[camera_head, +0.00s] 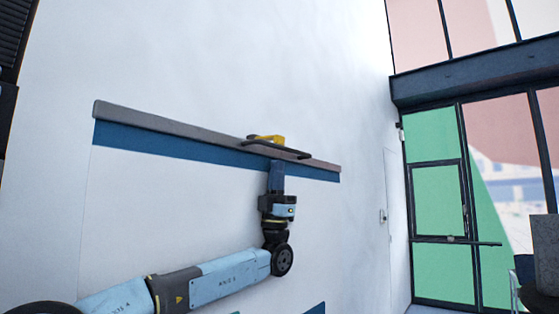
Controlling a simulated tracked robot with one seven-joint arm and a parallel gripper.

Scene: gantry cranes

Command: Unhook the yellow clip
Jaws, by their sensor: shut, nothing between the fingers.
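The yellow clip (268,139) is small in the view and sits at the top edge of the grey rail on the white wall, right of the rail's middle. A dark bar (290,152) runs just below and in front of it; I cannot tell whether it belongs to the clip or to my gripper. My arm rises from the lower left, and my gripper (277,163) points up at the rail just below the clip. The gripper is shut and empty. Its fingertips are hard to make out, and whether it touches the clip is unclear.
The grey rail (170,124) with a blue band (150,138) below it spans the wall. The wall above is bare.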

